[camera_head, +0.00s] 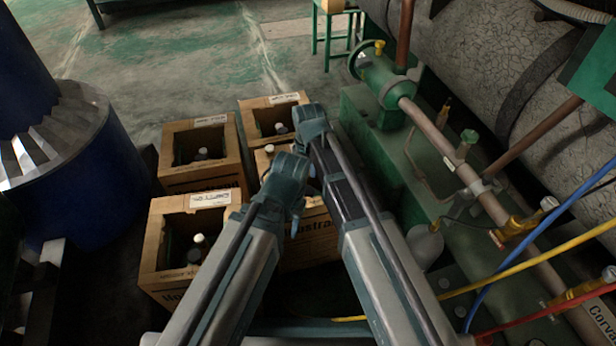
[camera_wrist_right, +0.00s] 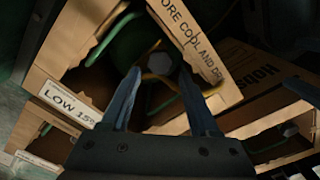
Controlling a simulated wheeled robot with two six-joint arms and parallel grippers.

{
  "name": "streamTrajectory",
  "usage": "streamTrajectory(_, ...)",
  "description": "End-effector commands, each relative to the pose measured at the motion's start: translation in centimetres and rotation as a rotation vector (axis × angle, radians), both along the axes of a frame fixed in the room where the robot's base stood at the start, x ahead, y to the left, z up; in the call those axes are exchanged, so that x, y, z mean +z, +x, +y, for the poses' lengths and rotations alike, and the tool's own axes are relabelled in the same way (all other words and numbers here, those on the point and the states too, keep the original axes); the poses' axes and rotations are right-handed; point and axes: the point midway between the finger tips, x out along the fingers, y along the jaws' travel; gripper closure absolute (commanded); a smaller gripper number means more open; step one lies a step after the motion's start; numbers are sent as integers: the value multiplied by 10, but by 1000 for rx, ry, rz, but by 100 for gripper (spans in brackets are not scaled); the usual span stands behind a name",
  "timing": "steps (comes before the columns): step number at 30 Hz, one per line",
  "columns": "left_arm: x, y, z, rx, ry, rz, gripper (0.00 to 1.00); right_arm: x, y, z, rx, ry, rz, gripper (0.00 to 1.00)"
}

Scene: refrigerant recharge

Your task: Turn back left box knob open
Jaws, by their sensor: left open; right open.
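The back left box (camera_head: 174,178) is an open-topped brown box in the head view. A small pale knob (camera_head: 201,154) shows inside it, on a dark bottle. My left gripper (camera_head: 288,184) is open, to the right of that box and apart from it, over the front right box. My right gripper (camera_head: 310,122) is open, beside the back right box (camera_head: 245,107). In the right wrist view, its spread fingers (camera_wrist_right: 160,88) point at a grey knob (camera_wrist_right: 160,64) on a green cylinder inside a box. I cannot tell which box this is. Nothing is between the fingers.
The front left box (camera_head: 160,222) holds a bottle with a white cap. The front right box (camera_head: 262,160) is mostly hidden by my arms. A blue drum (camera_head: 95,185) stands at left. Green machinery with pipes (camera_head: 440,130) and coloured hoses fills the right. Floor behind the boxes is open.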

Motion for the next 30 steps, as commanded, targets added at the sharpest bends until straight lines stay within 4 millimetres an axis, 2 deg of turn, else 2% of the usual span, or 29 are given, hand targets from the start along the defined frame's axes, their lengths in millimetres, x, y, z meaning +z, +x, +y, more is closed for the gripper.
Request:
streamTrajectory(1,17,0,0,-1,0,0,50,16,0,0,0,0,0,38)
streamTrajectory(15,84,0,2,11,7,0,50,83,0,0,0,0,0,38)
streamTrajectory(20,91,-1,2,13,8,1,50,91,0,0,0,0,0,38)
streamTrajectory(30,90,-1,2,13,8,1,50,90,0,0,0,0,0,38)
